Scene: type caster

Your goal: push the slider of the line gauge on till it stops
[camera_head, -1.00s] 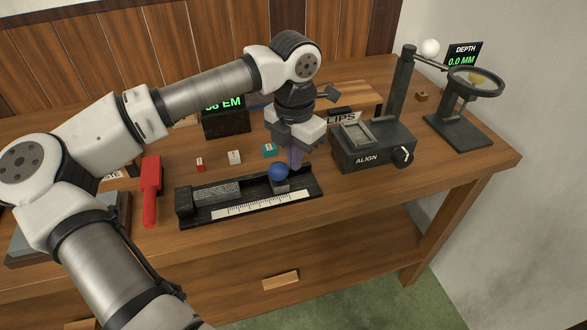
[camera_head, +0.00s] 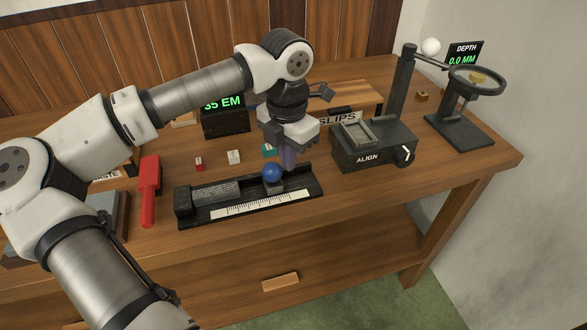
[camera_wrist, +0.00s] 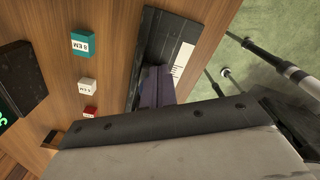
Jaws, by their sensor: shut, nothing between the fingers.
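The line gauge (camera_head: 250,211) is a long black tray with a white ruled scale on its front side, lying near the table's front edge. A grey block lies in its left part.
The display (camera_head: 223,115) behind the gauge reads 35 EM. White, red and teal cubes (camera_head: 234,157) stand behind the gauge. A red-handled tool (camera_head: 149,190) lies left of it.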

